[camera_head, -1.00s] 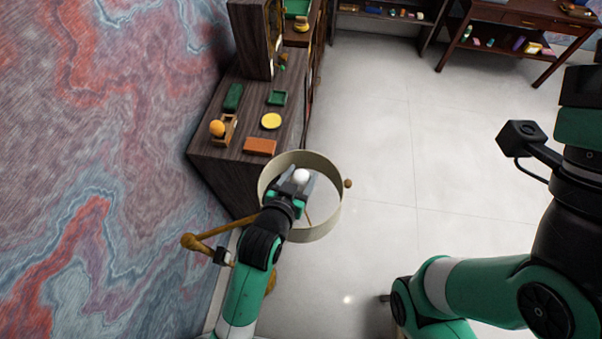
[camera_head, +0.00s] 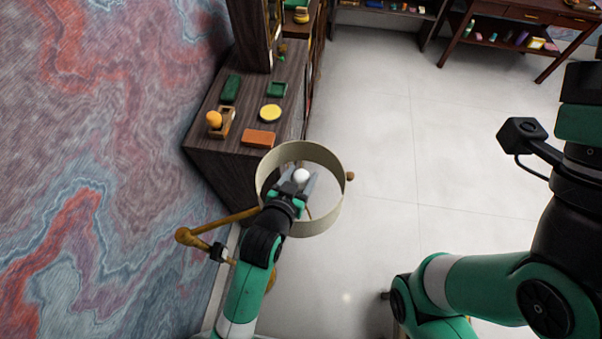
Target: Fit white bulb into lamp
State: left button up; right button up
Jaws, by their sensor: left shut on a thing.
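The lamp has a cream ring-shaped shade (camera_head: 327,213) and a brown wooden arm (camera_head: 222,223) that runs from the left to the shade. The white bulb (camera_head: 301,175) shows inside the shade's outline. My left gripper (camera_head: 298,184) is shut on the bulb, reaching up from below at the shade's left side. The lamp's socket is hidden, and I cannot tell whether the bulb touches it. My right arm is at the right side, but its gripper is not in view.
A dark wooden cabinet (camera_head: 205,162) stands behind the shade. On it are an orange block (camera_head: 258,138), a yellow disc (camera_head: 270,113), green pieces (camera_head: 230,89) and an orange ball on a wooden holder (camera_head: 214,119). The pale floor (camera_head: 400,160) to the right is open.

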pick_arm(q)
jog(key=shift+f+b, duration=0.65)
jog(key=shift+f, duration=0.4)
jog(key=o, duration=1.4)
notch_tip(320, 180, up, 9)
jog(key=p, duration=0.8)
jog(key=shift+p, duration=0.35)
jog(key=shift+a, duration=0.1)
